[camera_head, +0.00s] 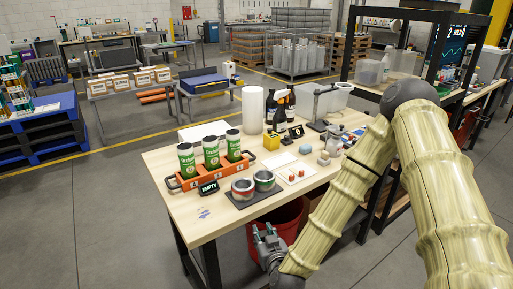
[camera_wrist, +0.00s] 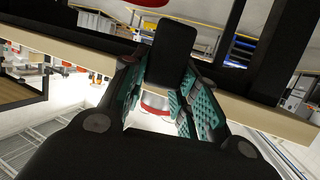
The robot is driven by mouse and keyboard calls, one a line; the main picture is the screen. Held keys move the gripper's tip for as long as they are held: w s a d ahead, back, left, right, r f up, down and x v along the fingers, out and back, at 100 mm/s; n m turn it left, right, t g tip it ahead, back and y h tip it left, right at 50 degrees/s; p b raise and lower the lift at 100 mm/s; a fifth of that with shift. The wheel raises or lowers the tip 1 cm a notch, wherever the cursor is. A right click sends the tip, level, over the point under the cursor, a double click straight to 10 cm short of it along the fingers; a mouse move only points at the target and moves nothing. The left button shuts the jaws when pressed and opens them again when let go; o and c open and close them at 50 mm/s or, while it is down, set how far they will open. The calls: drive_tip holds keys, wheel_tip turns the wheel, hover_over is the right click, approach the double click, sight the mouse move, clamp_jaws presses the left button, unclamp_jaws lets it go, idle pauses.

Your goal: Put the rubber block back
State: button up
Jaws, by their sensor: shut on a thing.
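My gripper (camera_head: 268,238) hangs at the front edge of the worktable (camera_head: 222,227), beside a red bin, in the head view. In the wrist view its teal fingers (camera_wrist: 163,80) are shut on a black block (camera_wrist: 173,50) with rounded corners, which looks like the rubber block. The block stands out between the fingertips, clear of the tabletop. In the head view I cannot make out the block.
An orange rack (camera_head: 206,177) holds three green cans. An "EMPTY" sign (camera_head: 208,188) and a dark tray (camera_head: 239,201) with two ink tins are in front. The red bin (camera_head: 290,217) stands under the table edge. Bottles and a stand fill the back. The table's front left is mostly clear.

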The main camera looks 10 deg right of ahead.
wheel_tip(320, 180, up, 2)
drive_tip(key=shift+p, duration=0.65)
drive_tip(key=shift+a+f, duration=0.1)
drive_tip(key=shift+f, duration=0.15)
